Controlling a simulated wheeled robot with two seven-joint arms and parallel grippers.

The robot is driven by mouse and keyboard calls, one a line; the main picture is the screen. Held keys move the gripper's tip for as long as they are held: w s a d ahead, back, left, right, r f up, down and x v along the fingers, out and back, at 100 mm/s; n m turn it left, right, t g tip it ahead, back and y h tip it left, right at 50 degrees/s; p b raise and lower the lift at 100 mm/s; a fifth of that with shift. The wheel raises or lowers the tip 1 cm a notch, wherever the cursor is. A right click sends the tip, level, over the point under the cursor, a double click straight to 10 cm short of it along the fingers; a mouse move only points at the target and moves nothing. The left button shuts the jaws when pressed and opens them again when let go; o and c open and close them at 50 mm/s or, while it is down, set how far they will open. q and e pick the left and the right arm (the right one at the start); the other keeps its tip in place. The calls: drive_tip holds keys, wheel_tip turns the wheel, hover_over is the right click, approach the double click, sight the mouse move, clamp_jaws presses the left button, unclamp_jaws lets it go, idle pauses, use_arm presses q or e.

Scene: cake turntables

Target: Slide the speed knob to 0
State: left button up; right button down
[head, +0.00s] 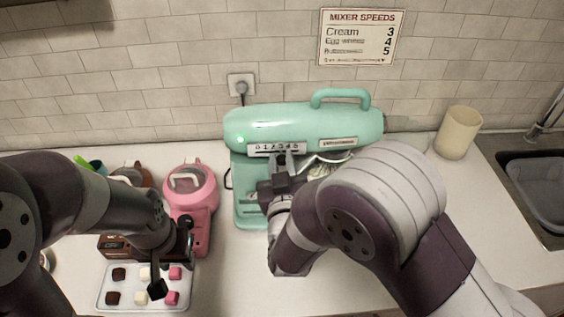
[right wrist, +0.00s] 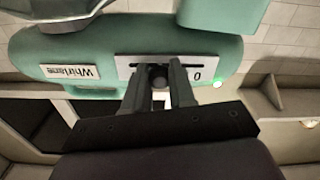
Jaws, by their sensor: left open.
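The teal stand mixer (head: 300,122) stands against the back wall. Its white speed plate (head: 262,148) carries a row of numbers, with 0 at the left end in the head view. In the right wrist view the plate (right wrist: 211,72) looks inverted, with the 0 at its right. The dark round speed knob (right wrist: 159,82) sits in the slot, a short way left of the 0. My right gripper (right wrist: 160,78) has a finger on each side of the knob, closed in on it. In the head view this gripper (head: 284,165) hides the knob. My left gripper (head: 172,268) is open and empty above the tray.
A white tray (head: 103,300) with brown, white and pink cubes lies at front left. A pink machine (head: 190,182) stands behind it. A cream cup (head: 458,132) and a sink (head: 535,185) are at right. A speed sign (head: 360,37) hangs on the wall.

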sight(256, 151)
drive_tip(key=a+b, duration=0.1)
drive_tip(key=a, duration=0.4)
drive_tip(key=shift+a, duration=0.1)
drive_tip(key=c, duration=1.3)
unclamp_jaws()
drive_tip(key=o, duration=0.3)
drive_tip(key=shift+o, duration=0.2)
drive_tip(key=shift+a, duration=0.15)
drive_tip(key=shift+s, duration=0.2)
drive_tip(key=s+b, duration=0.2)
drive_tip(key=s, duration=1)
drive_tip(key=shift+s+b, duration=0.15)
drive_tip(key=shift+b, duration=0.25)
